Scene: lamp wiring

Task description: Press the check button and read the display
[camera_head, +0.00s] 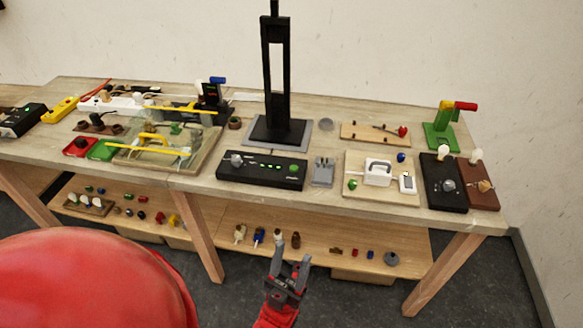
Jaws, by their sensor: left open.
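A long black box (235,176) lies near the front edge of the table, at the middle. Its top has a row of small green lights (271,166), a pale knob or bulb near its left end and a green-grey round button (294,168) near its right end. The lights are too small to read. I cannot tell for sure that this is the check button and display. Another black box (22,121) with a small green-lit window is at the far left. My left gripper (290,260) is open and empty, low in front of the table. My right gripper is not in view.
A tall black stand (276,75) rises behind the box. A grey block (323,172) is just right of it, then a board (362,202) with a white handled part. A clear cover stands at the left. A lower shelf (330,232) holds several small parts.

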